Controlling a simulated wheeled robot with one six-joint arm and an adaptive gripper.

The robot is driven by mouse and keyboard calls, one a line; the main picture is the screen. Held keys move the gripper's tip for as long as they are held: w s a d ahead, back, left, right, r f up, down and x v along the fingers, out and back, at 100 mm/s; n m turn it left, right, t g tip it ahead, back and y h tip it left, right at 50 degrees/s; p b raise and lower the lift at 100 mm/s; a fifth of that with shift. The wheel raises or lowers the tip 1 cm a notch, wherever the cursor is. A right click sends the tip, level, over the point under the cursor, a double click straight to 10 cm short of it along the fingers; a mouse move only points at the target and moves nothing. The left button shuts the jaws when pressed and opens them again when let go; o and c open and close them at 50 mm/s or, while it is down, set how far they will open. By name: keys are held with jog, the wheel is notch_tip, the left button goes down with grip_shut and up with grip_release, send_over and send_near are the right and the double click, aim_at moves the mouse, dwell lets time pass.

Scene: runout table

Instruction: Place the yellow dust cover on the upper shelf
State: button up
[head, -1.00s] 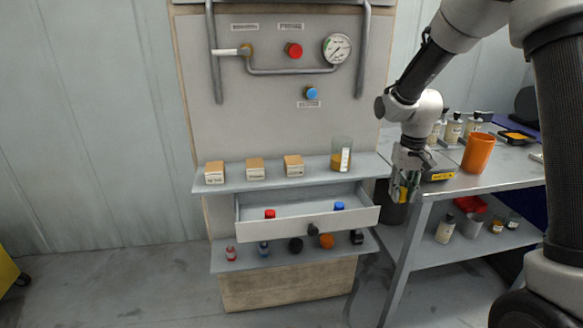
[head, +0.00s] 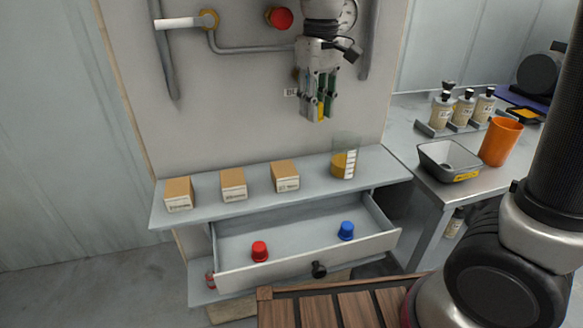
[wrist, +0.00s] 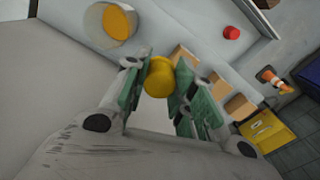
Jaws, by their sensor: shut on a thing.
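My gripper (head: 318,112) is shut on the yellow dust cover (wrist: 160,77), a small yellow round piece between the green-padded fingers in the wrist view. In the head view only a sliver of the cover (head: 321,110) shows between the fingers. The fingers point down, above the upper shelf (head: 385,168) and in front of the grey panel. The cover is clear of the shelf. The shelf carries three cardboard boxes (head: 233,184) in a row and a glass beaker (head: 345,157) with yellow-brown contents at right; the beaker also shows in the wrist view (wrist: 110,25).
Below the shelf an open drawer (head: 290,255) holds a red cap (head: 259,251) and a blue cap (head: 346,230). The right table has a grey tray (head: 449,160), an orange cup (head: 500,141) and bottles (head: 464,106). A brown slatted surface (head: 330,310) is at the front. The shelf has a narrow gap between the right box and the beaker.

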aim_at(313, 182)
notch_tip(313, 182, down, 17)
jog(key=shift+f, duration=0.1)
dwell(0.4)
jog(key=o, duration=0.5)
jog(key=shift+f, duration=0.1)
jog(key=shift+c, duration=0.2)
notch_tip(313, 182, up, 12)
jog(key=s+d+r+m+t, duration=0.1)
jog(key=s+d+r, duration=0.15)
jog(key=d, duration=0.35)
jog(key=s+d+r+m, duration=0.1)
jog(key=s+d+r, duration=0.15)
jog(key=d, duration=0.45)
jog(key=s+d+r+m+t, duration=0.1)
jog(key=s+d+m+t, duration=0.2)
jog(key=s+d, duration=0.9)
jog(key=shift+d+r+m, duration=0.35)
jog(key=shift+r+m, duration=0.05)
jog(key=shift+m, duration=0.1)
